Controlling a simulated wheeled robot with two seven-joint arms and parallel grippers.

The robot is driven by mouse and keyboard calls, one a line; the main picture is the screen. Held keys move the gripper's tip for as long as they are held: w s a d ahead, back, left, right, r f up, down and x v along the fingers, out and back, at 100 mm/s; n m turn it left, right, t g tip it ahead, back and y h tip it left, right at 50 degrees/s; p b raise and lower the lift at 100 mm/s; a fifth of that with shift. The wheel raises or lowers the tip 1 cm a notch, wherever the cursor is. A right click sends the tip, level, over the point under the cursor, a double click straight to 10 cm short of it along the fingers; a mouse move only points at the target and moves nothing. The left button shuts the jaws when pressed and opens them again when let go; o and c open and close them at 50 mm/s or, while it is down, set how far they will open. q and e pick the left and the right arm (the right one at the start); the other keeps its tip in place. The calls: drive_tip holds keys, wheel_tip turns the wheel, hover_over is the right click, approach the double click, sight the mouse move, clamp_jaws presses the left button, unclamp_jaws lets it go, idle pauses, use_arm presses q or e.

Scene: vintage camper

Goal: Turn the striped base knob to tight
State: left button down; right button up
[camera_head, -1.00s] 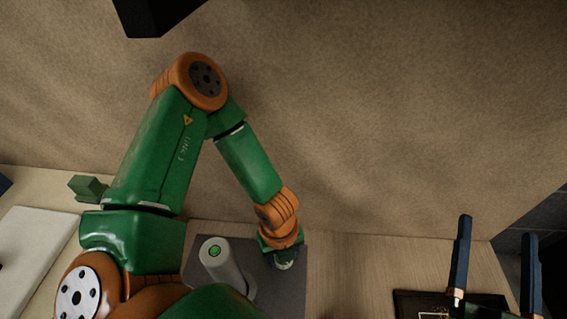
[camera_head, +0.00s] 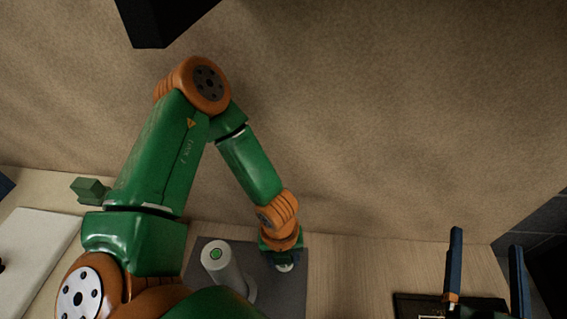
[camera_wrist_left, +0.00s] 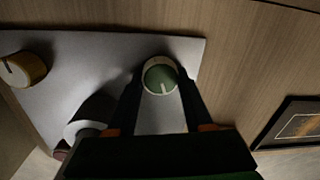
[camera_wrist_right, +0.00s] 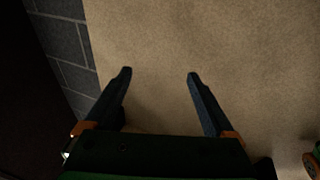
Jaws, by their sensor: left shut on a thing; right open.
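A green knob with a pale rim and a pale line on its face (camera_wrist_left: 160,75) stands on a grey plate (camera_wrist_left: 60,62). My left gripper (camera_wrist_left: 162,84) is around it, one finger on each side, shut on it. In the head view my left gripper (camera_head: 284,262) points down at the plate's right side and hides most of the knob.
A pale cylinder with a green top (camera_head: 222,268) stands on the plate beside my left gripper. A dark framed panel (camera_head: 415,300) lies at the lower right, near my right gripper. A white slab (camera_head: 35,245) lies at the left. A beige wall (camera_head: 370,120) rises behind the counter.

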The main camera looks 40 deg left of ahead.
use_arm(q)
drive_tip(key=shift+c, duration=1.5)
unclamp_jaws()
drive_tip(key=shift+d, duration=0.1)
drive_tip(key=shift+r+p, duration=0.6)
drive_tip(key=shift+r, duration=0.3)
drive_tip(key=shift+r+p, duration=0.55)
drive_tip(key=shift+r, duration=0.3)
use_arm(e)
drive_tip(key=s+d+f+g+h, duration=0.1)
drive_tip(key=s+f+g, duration=0.1)
drive_tip(key=f+g, duration=0.35)
drive_tip(key=s+d+f+g+h, duration=0.2)
drive_tip(key=f, duration=0.6)
use_arm(q)
wheel_tip(320, 180, up, 4)
drive_tip(key=shift+s+f+p, duration=0.1)
drive_tip(key=shift+f+p, duration=0.15)
drive_tip(key=shift+p, duration=0.9)
use_arm(e)
drive_tip(key=s+d+f+g, duration=0.1)
drive_tip(key=s+f+g, duration=0.1)
drive_tip(key=s, duration=0.1)
drive_tip(key=s+d+f+g+h, duration=0.1)
drive_tip(key=s+f+g, duration=0.2)
drive_tip(key=s, duration=0.1)
drive_tip(key=s+f+m+g, duration=0.1)
drive_tip(key=s+f+g, duration=0.2)
drive_tip(key=s, duration=0.1)
drive_tip(key=shift+d, duration=0.4)
